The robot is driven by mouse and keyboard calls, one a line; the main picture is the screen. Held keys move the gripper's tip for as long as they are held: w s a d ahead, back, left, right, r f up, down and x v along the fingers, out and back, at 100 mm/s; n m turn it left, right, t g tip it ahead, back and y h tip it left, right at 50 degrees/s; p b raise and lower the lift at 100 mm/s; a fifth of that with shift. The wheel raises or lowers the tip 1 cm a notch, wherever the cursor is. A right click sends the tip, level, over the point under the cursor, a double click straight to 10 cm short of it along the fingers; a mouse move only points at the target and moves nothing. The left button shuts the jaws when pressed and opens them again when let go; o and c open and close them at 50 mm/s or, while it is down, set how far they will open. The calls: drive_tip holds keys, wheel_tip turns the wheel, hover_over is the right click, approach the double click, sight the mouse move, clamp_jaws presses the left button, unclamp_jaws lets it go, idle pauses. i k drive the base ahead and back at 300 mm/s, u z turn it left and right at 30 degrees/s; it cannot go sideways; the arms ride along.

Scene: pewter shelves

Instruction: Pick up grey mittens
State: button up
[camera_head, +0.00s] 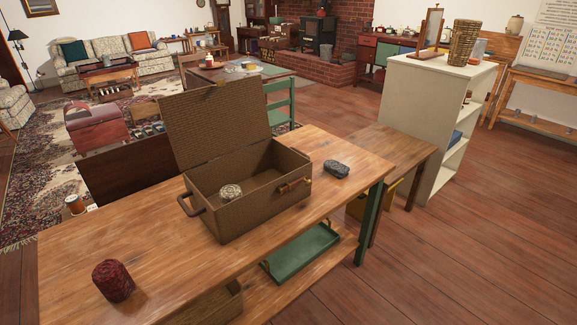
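A small dark grey, rounded bundle (337,169) lies on the wooden table (255,262), just right of the open wicker basket. It looks like the grey mittens, but it is too small to make out its exact shape. It stands apart from the basket with bare wood around it. My gripper is not in view.
The open wicker basket (262,206) has its lid raised and holds a pale round thing (230,193). A dark red knitted thing (113,281) lies at the front left, a spool (75,204) at the left edge. A white shelf unit (412,120) stands right; the floor (480,235) there is clear.

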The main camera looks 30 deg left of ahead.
sight(337, 168)
drive_tip(key=u, duration=0.55)
drive_tip(key=i, duration=1.4)
drive_tip(key=u, duration=0.15)
